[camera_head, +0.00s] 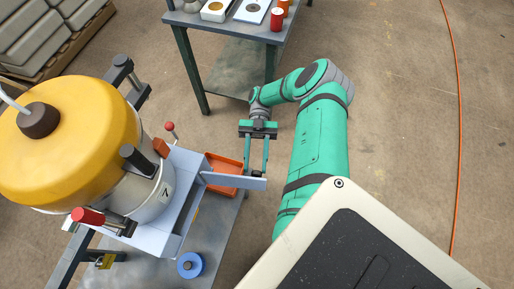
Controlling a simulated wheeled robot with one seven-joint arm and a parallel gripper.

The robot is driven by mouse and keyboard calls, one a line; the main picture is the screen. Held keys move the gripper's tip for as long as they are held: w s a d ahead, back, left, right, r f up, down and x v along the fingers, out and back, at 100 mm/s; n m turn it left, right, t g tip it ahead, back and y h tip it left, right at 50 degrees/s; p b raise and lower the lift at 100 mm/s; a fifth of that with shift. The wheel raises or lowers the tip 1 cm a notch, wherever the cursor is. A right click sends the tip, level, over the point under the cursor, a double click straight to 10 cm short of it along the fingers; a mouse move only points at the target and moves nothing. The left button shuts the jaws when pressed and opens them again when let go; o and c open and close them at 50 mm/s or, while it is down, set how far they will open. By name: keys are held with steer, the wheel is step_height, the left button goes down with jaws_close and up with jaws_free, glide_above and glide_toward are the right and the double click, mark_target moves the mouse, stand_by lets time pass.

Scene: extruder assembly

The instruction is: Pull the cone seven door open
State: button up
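My gripper (256,170) is at the door's free right end.
An orange-red tray (222,166) lies just behind the door. A blue spool (190,265) sits on the grey table below the box. A second table (228,32) with containers is at the top. An orange cable (458,120) crosses the floor at right, where the floor is otherwise clear.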

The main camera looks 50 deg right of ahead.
steer(key=shift+o, duration=1)
steer(key=shift+w+a, duration=0.1)
steer(key=shift+a, duration=0.05)
steer(key=s+a+r, duration=0.8)
steer(key=s+r, duration=0.4)
steer(key=r, duration=0.1)
steer(key=shift+w, duration=0.1)
